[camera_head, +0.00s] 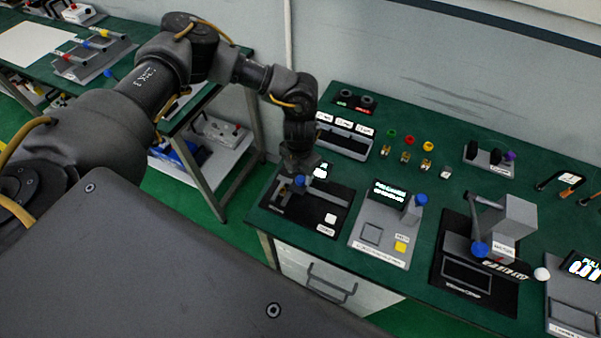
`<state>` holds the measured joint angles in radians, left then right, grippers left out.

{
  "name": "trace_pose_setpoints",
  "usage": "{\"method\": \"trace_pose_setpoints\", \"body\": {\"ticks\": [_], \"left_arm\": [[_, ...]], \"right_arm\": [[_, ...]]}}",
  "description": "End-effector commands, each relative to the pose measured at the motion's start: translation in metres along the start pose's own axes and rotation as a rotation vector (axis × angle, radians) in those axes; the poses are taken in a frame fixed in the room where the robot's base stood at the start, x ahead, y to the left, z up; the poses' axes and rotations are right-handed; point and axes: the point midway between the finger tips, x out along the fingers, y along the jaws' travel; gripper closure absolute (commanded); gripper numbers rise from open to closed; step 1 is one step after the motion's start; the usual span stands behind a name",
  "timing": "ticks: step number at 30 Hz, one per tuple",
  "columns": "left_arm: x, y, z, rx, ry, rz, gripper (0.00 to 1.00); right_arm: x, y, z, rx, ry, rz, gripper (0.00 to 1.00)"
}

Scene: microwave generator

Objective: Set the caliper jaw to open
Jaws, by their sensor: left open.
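My left gripper (297,168) points down over a device on a black base (320,217) at the left end of the green bench. I take this device to be the caliper, though its label is too small to read. It has a lit display (320,170), a blue knob (299,181) and a pale square button (330,219). The gripper is open, with its fingertips close to the blue knob; I cannot tell whether they touch it. The gripper hides part of the device, and the jaw's position is unclear. My right gripper is out of view.
A grey device with a display and yellow button (401,246) stands just right. Further right is a lever press (470,265) with a blue knob. Small coloured parts (409,141) and a grey tray (345,138) lie behind. Another green table (75,45) stands at upper left.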

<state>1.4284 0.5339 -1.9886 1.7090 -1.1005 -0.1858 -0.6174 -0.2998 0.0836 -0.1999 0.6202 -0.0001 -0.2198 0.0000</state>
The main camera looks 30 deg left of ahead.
Motion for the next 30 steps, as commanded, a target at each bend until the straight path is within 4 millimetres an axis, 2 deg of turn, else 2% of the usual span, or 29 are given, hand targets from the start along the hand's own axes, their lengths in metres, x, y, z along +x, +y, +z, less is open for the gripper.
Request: {"method": "trace_pose_setpoints", "body": {"ticks": [6,16,27,30], "left_arm": [[0.019,0.000,0.000,0.000,0.000,0.000,0.50],[0.022,0.000,0.000,0.001,0.000,0.000,0.51],[0.022,0.000,0.000,0.000,-0.001,0.000,1.00],[0.022,0.000,0.000,0.000,-0.001,0.000,1.00]], "right_arm": [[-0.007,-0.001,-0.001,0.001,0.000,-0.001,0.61],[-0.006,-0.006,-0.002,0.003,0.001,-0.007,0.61],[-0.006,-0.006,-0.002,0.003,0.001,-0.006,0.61],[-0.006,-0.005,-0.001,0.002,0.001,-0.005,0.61]]}}
